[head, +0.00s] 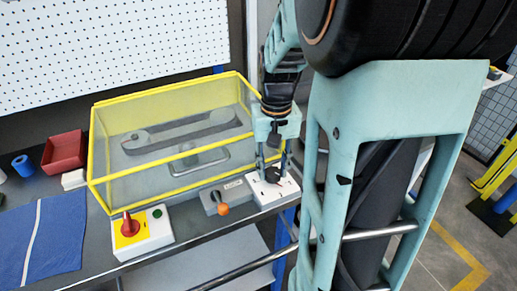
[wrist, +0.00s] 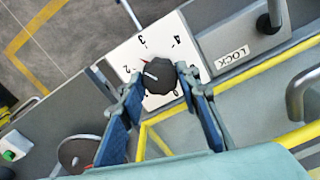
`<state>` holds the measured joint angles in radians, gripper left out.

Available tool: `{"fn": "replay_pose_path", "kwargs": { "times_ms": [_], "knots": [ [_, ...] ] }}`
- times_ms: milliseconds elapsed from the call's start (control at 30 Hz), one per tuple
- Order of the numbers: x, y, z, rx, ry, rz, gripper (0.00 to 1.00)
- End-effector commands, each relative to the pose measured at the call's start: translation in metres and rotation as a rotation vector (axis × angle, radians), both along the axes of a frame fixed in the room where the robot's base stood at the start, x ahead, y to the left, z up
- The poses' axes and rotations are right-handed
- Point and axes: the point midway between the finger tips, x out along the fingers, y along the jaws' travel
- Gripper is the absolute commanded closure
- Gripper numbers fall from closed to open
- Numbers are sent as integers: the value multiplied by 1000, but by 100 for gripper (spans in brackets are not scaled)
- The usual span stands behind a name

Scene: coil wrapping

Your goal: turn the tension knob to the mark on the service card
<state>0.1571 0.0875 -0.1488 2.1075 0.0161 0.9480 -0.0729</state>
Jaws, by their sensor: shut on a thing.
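The tension knob (wrist: 160,79) is black and many-sided, with a white pointer line. It sits on a white dial plate (wrist: 122,52) with printed numbers; 0, 2, 3 and 4 can be made out. The pointer line faces left in the wrist view, roughly toward the 2, and a small red mark shows near the knob's upper-left edge. My gripper (wrist: 157,100) is shut on the knob, one finger on each side. In the head view my gripper (head: 272,167) points down over the dial plate (head: 284,190). I cannot make out a service card.
Left of the dial is a grey LOCK plate (head: 237,184) with an orange-ended lever (head: 223,209). A yellow-framed clear guard (head: 165,181) stands behind. A box with a red switch (head: 129,226), a blue cloth (head: 45,240) and a red bin (head: 64,149) lie further left.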

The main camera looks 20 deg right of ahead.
Motion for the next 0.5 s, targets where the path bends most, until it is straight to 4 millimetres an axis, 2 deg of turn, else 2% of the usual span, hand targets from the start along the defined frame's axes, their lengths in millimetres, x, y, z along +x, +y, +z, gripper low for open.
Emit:
{"fn": "replay_pose_path", "kwargs": {
  "times_ms": [500],
  "knots": [
    [0, 0, 1, 0, -1, -394, 94]
  ]
}}
